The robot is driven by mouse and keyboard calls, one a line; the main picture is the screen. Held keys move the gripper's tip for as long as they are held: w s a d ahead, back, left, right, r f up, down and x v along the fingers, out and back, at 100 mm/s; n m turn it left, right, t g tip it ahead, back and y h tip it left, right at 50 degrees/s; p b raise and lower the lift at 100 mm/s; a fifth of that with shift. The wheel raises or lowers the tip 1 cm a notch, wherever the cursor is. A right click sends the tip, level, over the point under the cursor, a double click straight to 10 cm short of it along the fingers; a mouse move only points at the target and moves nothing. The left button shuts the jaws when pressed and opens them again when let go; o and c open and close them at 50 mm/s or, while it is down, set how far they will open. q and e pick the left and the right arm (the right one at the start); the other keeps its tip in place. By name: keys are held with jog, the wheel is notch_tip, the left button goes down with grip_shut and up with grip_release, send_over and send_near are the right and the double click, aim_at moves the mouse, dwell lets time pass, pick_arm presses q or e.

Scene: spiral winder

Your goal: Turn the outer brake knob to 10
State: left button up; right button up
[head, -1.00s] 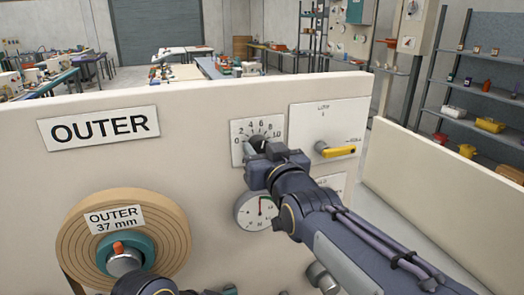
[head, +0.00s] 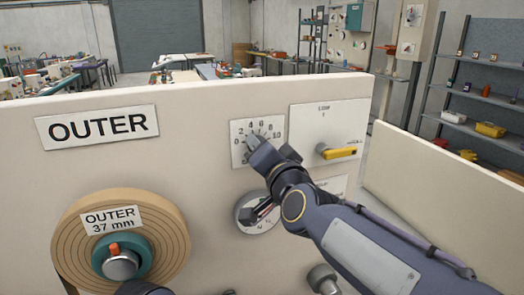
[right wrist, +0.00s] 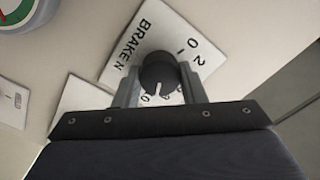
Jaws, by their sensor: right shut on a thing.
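The outer brake dial plate (head: 240,129), printed with numbers from 0 to 10, is on the cream panel right of the OUTER sign. The round black brake knob (right wrist: 158,72) sits at its middle in the right wrist view. My right gripper (head: 254,146) is at the dial; its two fingers (right wrist: 158,86) are shut on opposite sides of the knob. The knob's white pointer line points down in the wrist view. The scale beyond it is partly hidden by the gripper, so I cannot tell the exact reading. My left gripper's fingers are not in view.
A round gauge (head: 246,214) below the dial is partly covered by my right arm. A yellow-handled lever (head: 340,153) is right of the dial. The OUTER tape roll (head: 75,237) is at lower left. A low cream wall (head: 440,185) stands at right.

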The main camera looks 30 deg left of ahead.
jog(key=shift+m, duration=1.1)
jog(key=o, duration=1)
jog(key=v, duration=0.8)
jog(key=shift+b, duration=0.45)
